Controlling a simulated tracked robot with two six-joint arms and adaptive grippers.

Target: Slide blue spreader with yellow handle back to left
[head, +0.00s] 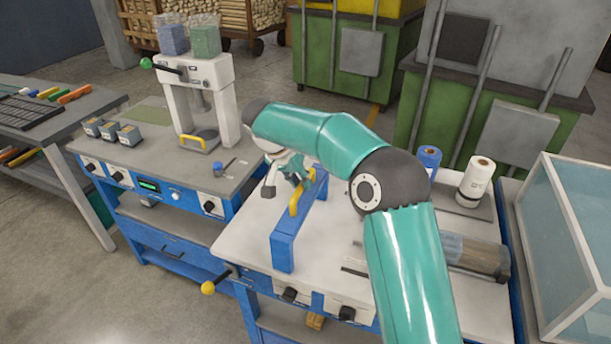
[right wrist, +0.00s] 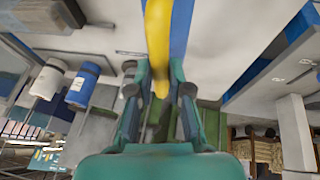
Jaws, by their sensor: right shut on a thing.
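The blue spreader (head: 286,249) is a long blue bar lying across the pale worktop (head: 345,222), left of its middle. Its yellow handle (head: 295,203) stands on top of the bar. My right gripper (head: 300,178) is at the handle, coming from the far side. In the right wrist view, the yellow handle (right wrist: 158,45) runs down between the two fingers (right wrist: 160,90), and the gripper is shut on it. The blue bar (right wrist: 181,30) shows behind the handle. My left gripper is in neither view.
Left of the worktop is a grey bench (head: 155,165) with a white press (head: 205,100) and small dark boxes. A blue roll (head: 429,158) and a white roll (head: 477,177) stand at the right. A clear case (head: 575,235) is far right. A yellow-knobbed lever (head: 208,287) sticks out in front.

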